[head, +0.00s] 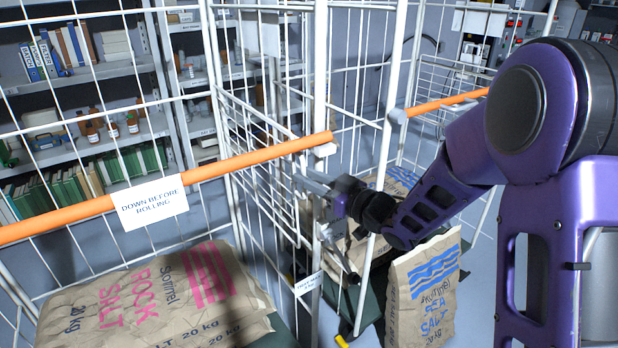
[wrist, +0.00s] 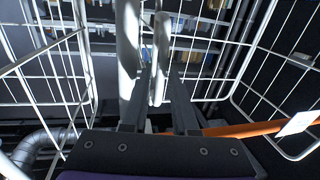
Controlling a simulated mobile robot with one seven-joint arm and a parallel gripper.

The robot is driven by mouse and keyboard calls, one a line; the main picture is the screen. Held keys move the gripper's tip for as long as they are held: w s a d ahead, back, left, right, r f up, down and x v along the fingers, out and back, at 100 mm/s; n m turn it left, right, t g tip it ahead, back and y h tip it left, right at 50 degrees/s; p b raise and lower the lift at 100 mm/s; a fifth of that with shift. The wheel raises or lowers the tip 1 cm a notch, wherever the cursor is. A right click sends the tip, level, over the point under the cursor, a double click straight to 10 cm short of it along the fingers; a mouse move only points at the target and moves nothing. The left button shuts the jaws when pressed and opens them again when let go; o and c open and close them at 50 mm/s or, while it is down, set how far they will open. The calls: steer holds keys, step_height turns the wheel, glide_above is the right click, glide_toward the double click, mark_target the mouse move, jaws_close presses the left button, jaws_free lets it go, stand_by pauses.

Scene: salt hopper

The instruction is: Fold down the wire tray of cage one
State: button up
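A white wire panel (head: 262,160), which looks like a folded-up tray, stands upright at the right side of the left cage (head: 232,215). I cannot read which cage is number one. My gripper (head: 318,205) is at the white corner posts between the two cages, close to the panel's right edge. In the wrist view, my gripper's two dark fingers (wrist: 162,88) are apart, with a white post (wrist: 160,50) showing in the gap between their tips. I cannot tell whether they touch it. Wire mesh (wrist: 60,70) also shows left of the fingers. The posts hide part of my gripper.
An orange bar (head: 255,157) labelled "DOWN BEFORE ROLLING" crosses the left cage. Another orange bar (head: 447,102) is at the right cage. Rock salt sacks (head: 150,305) lie at lower left; a sea salt sack (head: 425,295) stands below my arm. Shelves (head: 85,95) are behind.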

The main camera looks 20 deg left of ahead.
jaws_close()
stand_by(1.5)
